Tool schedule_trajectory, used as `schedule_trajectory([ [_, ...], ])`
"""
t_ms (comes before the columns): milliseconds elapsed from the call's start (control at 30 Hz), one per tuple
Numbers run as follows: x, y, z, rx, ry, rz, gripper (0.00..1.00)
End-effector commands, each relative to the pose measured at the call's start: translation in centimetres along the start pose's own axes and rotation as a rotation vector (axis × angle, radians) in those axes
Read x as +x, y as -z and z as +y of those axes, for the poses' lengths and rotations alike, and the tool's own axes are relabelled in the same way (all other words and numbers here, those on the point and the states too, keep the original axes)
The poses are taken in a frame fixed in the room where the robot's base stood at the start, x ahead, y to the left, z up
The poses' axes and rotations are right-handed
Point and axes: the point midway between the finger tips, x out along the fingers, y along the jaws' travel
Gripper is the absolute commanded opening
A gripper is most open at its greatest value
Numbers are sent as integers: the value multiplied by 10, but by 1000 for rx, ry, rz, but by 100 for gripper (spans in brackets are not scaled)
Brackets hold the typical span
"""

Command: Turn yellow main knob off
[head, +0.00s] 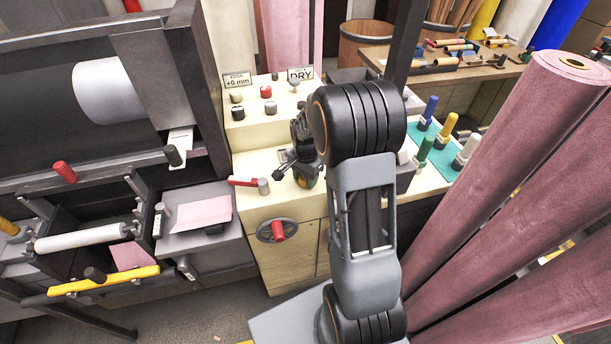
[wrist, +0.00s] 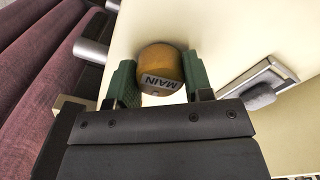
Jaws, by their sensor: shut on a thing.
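The yellow main knob (wrist: 160,68) shows in the wrist view, a round cap with a label reading "MAIN", upside down in this view. It stands on a cream panel. My gripper (wrist: 154,84) has its two green finger pads on either side of the knob and is shut on it. In the head view my gripper (head: 306,176) is low over the cream console, partly behind my own arm. The yellow main knob is hidden there. The knob's pointer position cannot be told.
Black, red and grey knobs stand on the console's upper step, with a red knob (head: 266,92) among them. A "DRY" sign (head: 300,75) is behind. A red-handled lever (head: 243,181) lies left of my gripper. Pink felt rolls (head: 510,150) lean at the right.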

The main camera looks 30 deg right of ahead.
Motion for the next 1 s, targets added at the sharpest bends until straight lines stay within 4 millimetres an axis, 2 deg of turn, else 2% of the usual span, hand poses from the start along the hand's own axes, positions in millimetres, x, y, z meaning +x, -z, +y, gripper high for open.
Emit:
schedule_trajectory([
  [200, 0, 0, 0, -359, 1, 1, 14],
  [400, 1, 0, 0, -589, 1, 1, 14],
  [533, 1, 0, 0, -646, 1, 1, 14],
  [867, 1, 0, 0, -661, 1, 1, 14],
  [1000, 1, 0, 0, -793, 1, 1, 14],
])
